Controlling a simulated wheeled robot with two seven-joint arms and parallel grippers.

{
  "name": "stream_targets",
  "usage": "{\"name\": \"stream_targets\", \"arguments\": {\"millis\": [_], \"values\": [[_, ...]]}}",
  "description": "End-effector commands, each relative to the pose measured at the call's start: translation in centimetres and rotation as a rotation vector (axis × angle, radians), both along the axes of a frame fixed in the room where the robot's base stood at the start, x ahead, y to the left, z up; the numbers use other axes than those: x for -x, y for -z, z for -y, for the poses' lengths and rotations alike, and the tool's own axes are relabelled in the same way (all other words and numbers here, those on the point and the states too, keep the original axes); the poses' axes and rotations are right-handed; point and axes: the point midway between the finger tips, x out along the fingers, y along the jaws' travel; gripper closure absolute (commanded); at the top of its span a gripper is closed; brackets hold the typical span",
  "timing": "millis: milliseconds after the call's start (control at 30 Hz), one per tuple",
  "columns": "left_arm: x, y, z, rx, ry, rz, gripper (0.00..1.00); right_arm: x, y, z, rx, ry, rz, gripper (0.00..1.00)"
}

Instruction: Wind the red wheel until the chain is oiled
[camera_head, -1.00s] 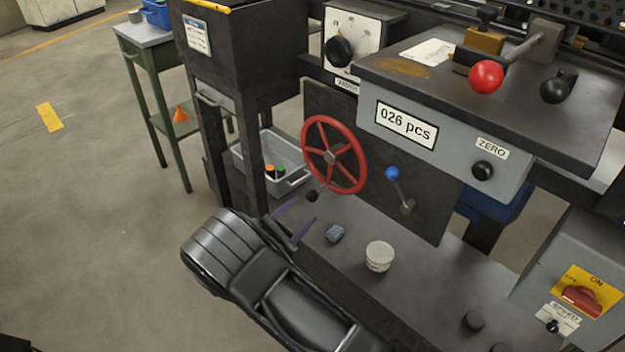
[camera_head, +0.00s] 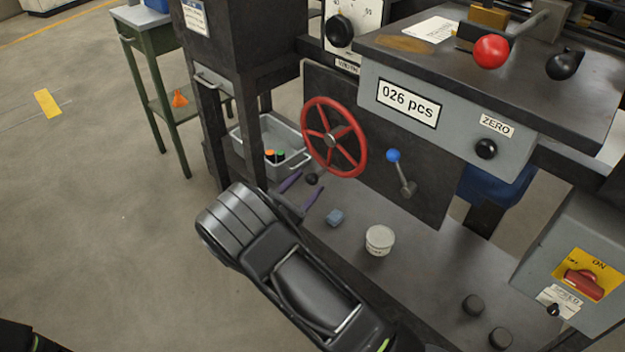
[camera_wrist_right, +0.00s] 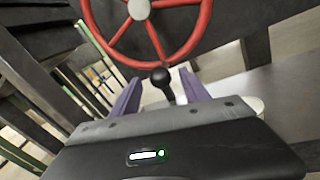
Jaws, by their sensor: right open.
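The red wheel (camera_head: 362,150) has several spokes and stands upright on the dark panel of the machine. It also shows at the top of the right wrist view (camera_wrist_right: 197,38). Its black handle knob (camera_head: 312,179) sticks out at the wheel's lower edge, and the knob (camera_wrist_right: 160,77) is also in the right wrist view. My right gripper (camera_head: 302,190) is open, its purple fingers (camera_wrist_right: 160,92) on either side of the knob's line. I cannot tell whether they touch it. I cannot make out a chain. My left gripper is out of view.
A blue-knobbed lever (camera_head: 393,156) is right of the wheel. A grey bin (camera_head: 293,170) is behind it at left.

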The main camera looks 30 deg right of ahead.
Motion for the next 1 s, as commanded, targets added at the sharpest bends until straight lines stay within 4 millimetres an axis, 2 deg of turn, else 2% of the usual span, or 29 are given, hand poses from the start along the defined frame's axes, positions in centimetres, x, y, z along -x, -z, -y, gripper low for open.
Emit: {"name": "stream_targets", "arguments": {"millis": [33,200,567,1000], "values": [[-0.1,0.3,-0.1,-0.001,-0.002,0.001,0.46,-0.3,0.1,0.8,-0.001,0.004,0.001,0.47],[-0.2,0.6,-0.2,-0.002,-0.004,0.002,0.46,-1.3,0.1,2.5,-0.001,0.002,0.002,0.47],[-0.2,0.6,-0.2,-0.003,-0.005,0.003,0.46,-1.6,0.0,2.9,0.001,0.000,0.000,0.47],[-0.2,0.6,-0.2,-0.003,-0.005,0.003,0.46,-1.6,0.0,2.9,0.001,0.000,0.000,0.83]]}}
